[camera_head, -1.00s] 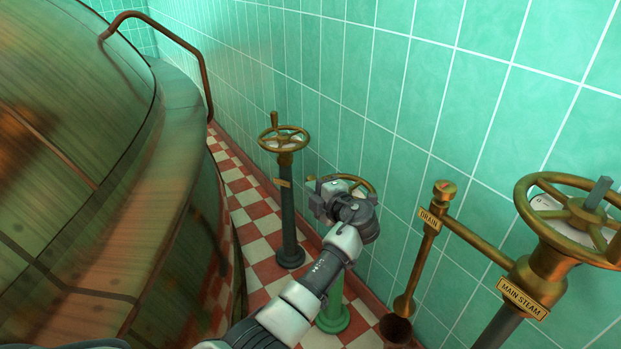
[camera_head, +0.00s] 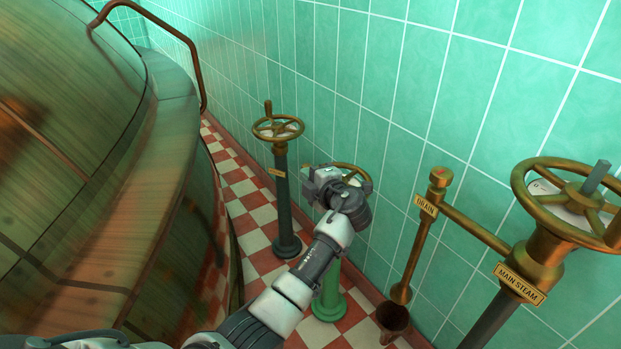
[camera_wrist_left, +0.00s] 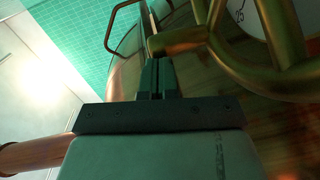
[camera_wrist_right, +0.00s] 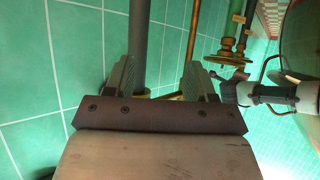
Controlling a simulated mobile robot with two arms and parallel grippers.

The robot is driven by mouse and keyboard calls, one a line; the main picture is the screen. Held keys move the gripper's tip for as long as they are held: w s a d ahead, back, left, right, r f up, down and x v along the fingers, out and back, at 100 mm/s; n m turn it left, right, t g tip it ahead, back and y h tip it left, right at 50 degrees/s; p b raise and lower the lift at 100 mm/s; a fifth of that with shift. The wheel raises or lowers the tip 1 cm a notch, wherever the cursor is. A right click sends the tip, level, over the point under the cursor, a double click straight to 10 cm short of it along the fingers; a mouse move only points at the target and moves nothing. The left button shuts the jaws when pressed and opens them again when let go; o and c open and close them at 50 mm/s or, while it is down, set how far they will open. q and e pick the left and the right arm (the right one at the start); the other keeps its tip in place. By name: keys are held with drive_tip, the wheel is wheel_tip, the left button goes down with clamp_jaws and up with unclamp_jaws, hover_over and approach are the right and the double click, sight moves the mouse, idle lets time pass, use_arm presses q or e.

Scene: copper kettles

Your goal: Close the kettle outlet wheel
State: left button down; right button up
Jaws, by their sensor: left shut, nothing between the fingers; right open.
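A brass handwheel on a green post (camera_head: 328,300) stands by the tiled wall, partly hidden behind my left gripper (camera_head: 325,185). That gripper is shut and empty at the wheel's near left side. In the left wrist view its closed fingers (camera_wrist_left: 157,78) are beside a brass wheel (camera_wrist_left: 270,80) with a dial; contact cannot be told. A second brass wheel (camera_head: 278,128) on a dark post stands farther back; its tag is too small to read. I cannot tell from labels which is the kettle outlet. My right gripper (camera_wrist_right: 160,78) is open and empty, outside the head view.
A large copper kettle (camera_head: 90,180) fills the left. At right are the brass drain pipe (camera_head: 425,235) over a floor cup (camera_head: 393,320) and the main steam wheel (camera_head: 575,205). A checkered floor strip (camera_head: 240,195) runs between kettle and wall.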

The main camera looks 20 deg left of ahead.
sight(303, 167)
use_arm(q)
drive_tip(key=w+a+m+t+h+b, duration=0.1)
drive_tip(key=m+t+h, duration=0.1)
drive_tip(key=w+a+m+t+h+b, duration=0.1)
drive_tip(key=m+t+h, duration=0.1)
drive_tip(key=shift+a, duration=0.25)
use_arm(e)
wheel_tip(303, 167, up, 8)
drive_tip(key=w+a+f+t+y, duration=0.1)
drive_tip(key=w+a+t+y, duration=0.15)
drive_tip(key=t, duration=0.45)
use_arm(q)
drive_tip(key=shift+w+a+m+t+h, duration=0.15)
drive_tip(key=shift+w+m+t+h, duration=0.15)
drive_tip(key=shift+h, duration=0.1)
drive_tip(key=shift+w+a+m, duration=0.15)
drive_tip(key=shift+m, duration=0.15)
drive_tip(key=w+m+t+h+p, duration=0.2)
drive_tip(key=w+m+h+p, duration=0.2)
drive_tip(key=w+h+p, duration=0.2)
drive_tip(key=shift+w+a, duration=0.2)
drive_tip(key=shift+a, duration=0.25)
use_arm(e)
drive_tip(key=s+d+f+g+h, duration=0.4)
drive_tip(key=s+d+f+g, duration=0.2)
drive_tip(key=s+f+g, duration=0.4)
drive_tip(key=shift+s+f+g+h, duration=0.3)
drive_tip(key=shift+s+g, duration=1.15)
drive_tip(key=shift+g, duration=1.25)
